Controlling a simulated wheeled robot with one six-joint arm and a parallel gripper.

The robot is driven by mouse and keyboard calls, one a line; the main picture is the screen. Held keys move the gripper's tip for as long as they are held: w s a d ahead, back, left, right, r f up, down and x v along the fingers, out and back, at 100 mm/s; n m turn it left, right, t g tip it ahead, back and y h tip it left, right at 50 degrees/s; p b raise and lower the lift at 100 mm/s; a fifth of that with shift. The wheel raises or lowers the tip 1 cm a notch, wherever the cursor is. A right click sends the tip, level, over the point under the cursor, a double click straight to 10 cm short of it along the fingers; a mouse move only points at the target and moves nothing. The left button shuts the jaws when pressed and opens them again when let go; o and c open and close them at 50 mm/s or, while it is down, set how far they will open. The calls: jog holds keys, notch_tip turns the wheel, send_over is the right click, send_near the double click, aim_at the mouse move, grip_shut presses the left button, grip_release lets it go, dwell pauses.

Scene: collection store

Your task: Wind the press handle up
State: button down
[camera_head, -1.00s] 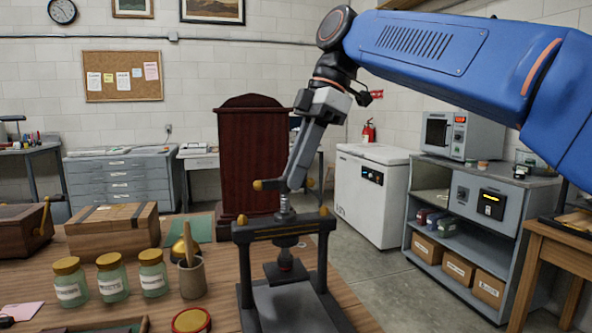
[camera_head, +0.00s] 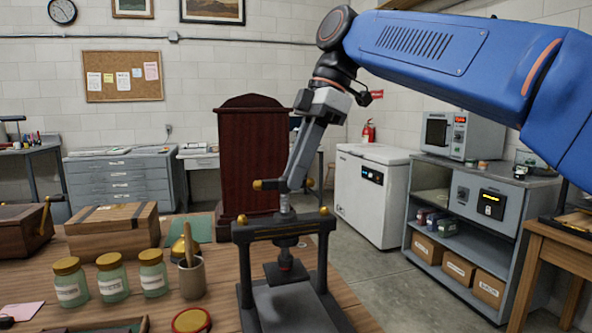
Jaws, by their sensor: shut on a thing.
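The press (camera_head: 285,228) stands on the wooden table, a dark frame with a threaded screw, a lower plate and a bed. Its handle (camera_head: 262,185) is a bar at the top of the screw with a brass knob showing at the left end. My gripper (camera_head: 293,182) comes down from above and is shut on the handle near the screw top. The fingers hide the middle of the bar. The press's moving plate (camera_head: 287,272) hangs above the bed (camera_head: 285,305), with a gap between them.
Three lidded jars (camera_head: 112,278), a cup with tools (camera_head: 191,276) and a wooden box (camera_head: 113,230) stand left of the press. A red round tin (camera_head: 191,320) lies near the front. A tall dark red cabinet (camera_head: 252,160) stands behind. Floor is open to the right.

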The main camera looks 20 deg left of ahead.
jog(key=c, duration=1.6)
grip_release()
jog(key=shift+v, duration=3.75)
